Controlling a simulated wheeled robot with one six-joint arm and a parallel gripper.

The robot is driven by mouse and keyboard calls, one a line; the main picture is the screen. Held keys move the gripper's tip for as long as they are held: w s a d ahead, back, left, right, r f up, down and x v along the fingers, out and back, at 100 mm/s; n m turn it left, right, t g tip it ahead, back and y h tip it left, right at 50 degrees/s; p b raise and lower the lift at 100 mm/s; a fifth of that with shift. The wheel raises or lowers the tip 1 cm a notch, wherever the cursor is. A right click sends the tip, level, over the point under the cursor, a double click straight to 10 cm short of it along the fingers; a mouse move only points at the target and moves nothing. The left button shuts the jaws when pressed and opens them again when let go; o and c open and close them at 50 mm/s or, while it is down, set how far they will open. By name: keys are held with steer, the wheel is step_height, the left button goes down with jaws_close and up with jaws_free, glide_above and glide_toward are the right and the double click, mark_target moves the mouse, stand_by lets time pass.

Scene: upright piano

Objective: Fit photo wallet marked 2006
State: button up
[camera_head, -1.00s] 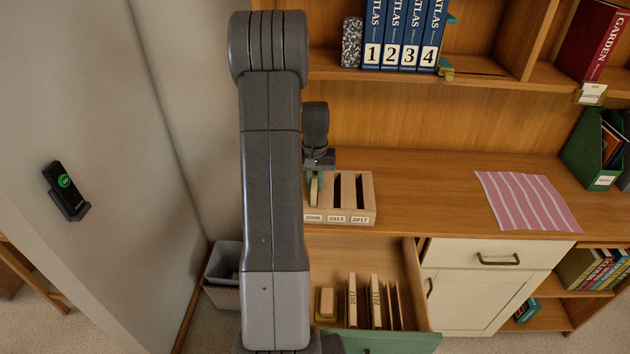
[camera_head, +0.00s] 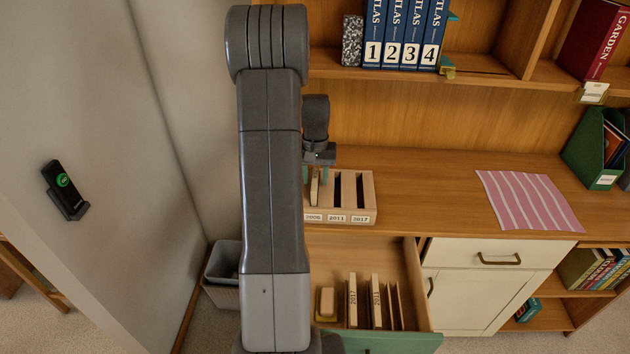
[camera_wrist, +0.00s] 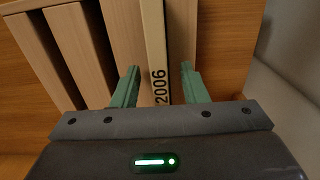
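The photo wallet marked 2006 (camera_wrist: 157,55) is a thin, cream-edged piece. It stands upright in the left slot of the wooden rack (camera_head: 368,215), above the label 2006; the wallet also shows in the head view (camera_head: 314,190). My gripper (camera_wrist: 160,68) is open, its green fingers on either side of the wallet with a gap on both sides. In the head view my gripper (camera_head: 316,172) is just above the wallet's top. The rack's slots for 2011 and 2017 are empty. My arm hides the rack's left edge.
Below the rack an open drawer (camera_head: 395,270) holds wallets marked 2017 (camera_head: 352,300) and 2011 (camera_head: 376,300), dividers and a pale block (camera_head: 327,302). A pink striped cloth (camera_head: 528,200) lies right on the desktop. Atlas volumes (camera_head: 405,35) stand on the shelf above.

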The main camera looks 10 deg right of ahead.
step_height(320, 180, up, 12)
stand_by(0.3)
steer(key=shift+r, duration=0.1)
step_height(320, 180, down, 14)
steer(key=shift+f, duration=0.1)
stand_by(0.4)
steer(key=shift+s+a, duration=0.1)
steer(key=shift+s, duration=0.05)
